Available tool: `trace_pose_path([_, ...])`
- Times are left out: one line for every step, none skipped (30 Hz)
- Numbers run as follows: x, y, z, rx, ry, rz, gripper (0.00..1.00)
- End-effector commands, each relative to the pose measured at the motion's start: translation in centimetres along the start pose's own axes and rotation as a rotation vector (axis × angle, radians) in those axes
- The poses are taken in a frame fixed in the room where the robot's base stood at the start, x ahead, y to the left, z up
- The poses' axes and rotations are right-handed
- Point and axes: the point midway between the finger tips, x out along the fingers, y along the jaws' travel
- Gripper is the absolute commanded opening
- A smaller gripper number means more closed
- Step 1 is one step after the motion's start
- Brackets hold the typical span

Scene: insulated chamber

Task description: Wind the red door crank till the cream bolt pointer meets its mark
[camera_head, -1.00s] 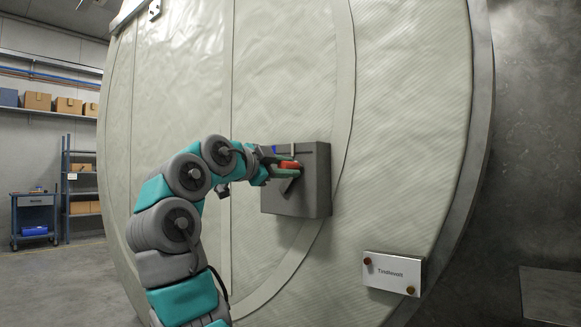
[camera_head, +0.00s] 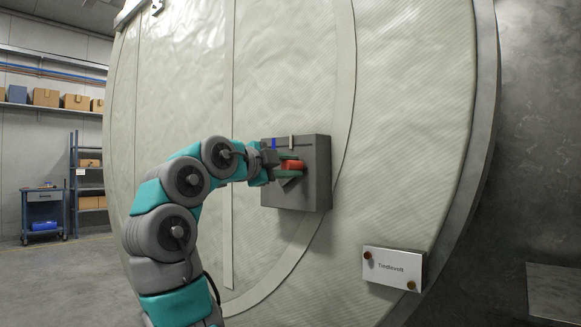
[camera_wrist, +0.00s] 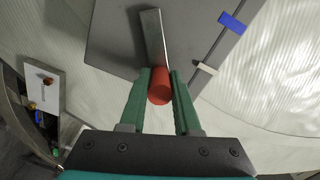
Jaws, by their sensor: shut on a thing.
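The red crank handle (camera_wrist: 160,86) is a round knob at the end of a grey metal crank arm (camera_wrist: 151,38). In the head view the red handle (camera_head: 293,165) is at the front of a dark grey box (camera_head: 318,175) on the big pale door (camera_head: 410,120). My gripper (camera_wrist: 160,78) is shut on the red handle, one green finger on each side. The cream bolt pointer (camera_wrist: 207,69) stands at a slot line beside the crank. The blue mark (camera_wrist: 232,22) is farther along that line, with a clear gap between them. The head view also shows my gripper (camera_head: 290,166).
A white labelled plate (camera_head: 393,268) with small round knobs is on the door, lower right. A blue cart (camera_head: 42,214) and shelves (camera_head: 88,175) stand far left. The floor at left is clear.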

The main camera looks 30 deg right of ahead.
Motion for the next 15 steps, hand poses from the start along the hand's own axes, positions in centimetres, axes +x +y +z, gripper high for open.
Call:
trace_pose_path([0.01, -0.02, -0.02, 0.0, 0.001, 0.0, 0.0])
trace_pose_path([0.01, -0.02, -0.02, 0.0, 0.0, 0.0, 0.0])
trace_pose_path([0.01, -0.02, -0.02, 0.0, 0.0, 0.0, 0.32])
trace_pose_path([0.01, -0.02, -0.01, 0.0, 0.0, 0.0, 0.35])
trace_pose_path([0.01, -0.02, -0.01, -0.001, 0.0, 0.0, 0.39])
trace_pose_path([0.01, -0.02, -0.01, -0.001, 0.0, 0.0, 0.43])
trace_pose_path([0.01, -0.02, -0.01, -0.001, 0.0, 0.0, 0.47])
trace_pose_path([0.01, -0.02, -0.01, -0.001, 0.0, 0.0, 0.5])
trace_pose_path([0.01, -0.02, 0.0, -0.001, 0.0, 0.0, 0.55])
trace_pose_path([0.01, -0.02, 0.0, -0.001, 0.0, 0.0, 0.58])
trace_pose_path([0.01, -0.02, 0.0, -0.001, 0.0, 0.0, 0.61])
trace_pose_path([0.01, -0.02, 0.0, -0.001, 0.0, 0.0, 0.61])
trace_pose_path([0.01, -0.02, 0.0, -0.001, 0.0, 0.0, 0.61])
trace_pose_path([0.01, -0.02, 0.01, -0.001, 0.0, 0.0, 0.61])
trace_pose_path([0.01, -0.02, 0.01, -0.001, 0.0, 0.0, 0.61])
